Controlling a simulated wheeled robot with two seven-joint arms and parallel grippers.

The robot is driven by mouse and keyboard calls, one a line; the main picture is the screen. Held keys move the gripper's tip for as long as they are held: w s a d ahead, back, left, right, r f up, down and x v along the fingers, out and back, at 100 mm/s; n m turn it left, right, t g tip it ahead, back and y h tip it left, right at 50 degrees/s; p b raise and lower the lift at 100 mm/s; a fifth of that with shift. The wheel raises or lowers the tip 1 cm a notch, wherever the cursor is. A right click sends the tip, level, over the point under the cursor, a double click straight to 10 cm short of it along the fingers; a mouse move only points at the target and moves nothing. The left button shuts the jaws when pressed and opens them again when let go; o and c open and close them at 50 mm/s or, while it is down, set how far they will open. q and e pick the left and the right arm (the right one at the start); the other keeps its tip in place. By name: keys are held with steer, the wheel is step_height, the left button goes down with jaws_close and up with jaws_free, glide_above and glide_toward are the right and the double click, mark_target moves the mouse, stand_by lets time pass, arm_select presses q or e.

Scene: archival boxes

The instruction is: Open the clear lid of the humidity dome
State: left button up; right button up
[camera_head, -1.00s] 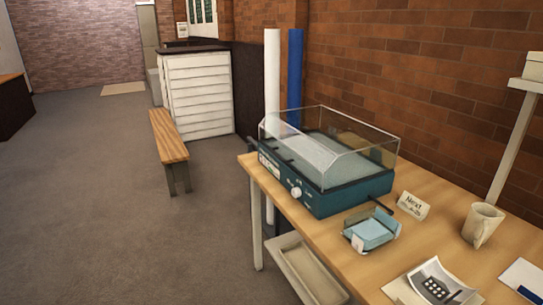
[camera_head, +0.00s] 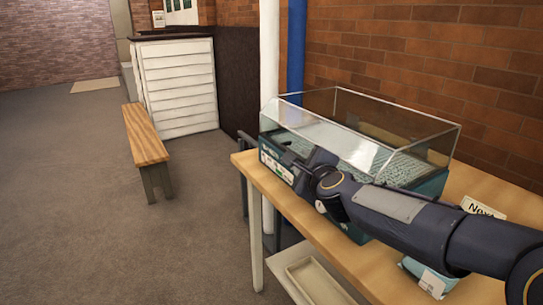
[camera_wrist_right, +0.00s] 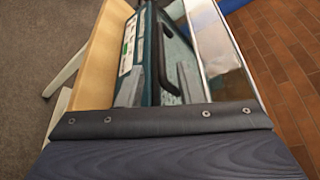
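The humidity dome has a teal base (camera_head: 432,185) and a clear lid (camera_head: 345,143). The lid sits down over the base, and I see no gap along its edge. My right gripper (camera_head: 306,160) is at the dome's front side, close to the handle. Its fingers look apart, with the handle between or just beyond them; contact is unclear. My right arm hides part of the base's front. My left gripper is not in view.
The dome stands on a wooden table (camera_head: 285,205) by a brick wall. A blue item (camera_head: 430,278) and a "Next" card (camera_head: 482,208) are partly behind my right arm. A pale tray (camera_head: 312,278) is below the table edge. A bench (camera_head: 146,140) stands on open floor.

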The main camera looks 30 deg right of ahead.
steer(key=x, duration=0.7)
steer(key=shift+w+p, duration=0.1)
steer(key=shift+p, duration=0.3)
jaws_close()
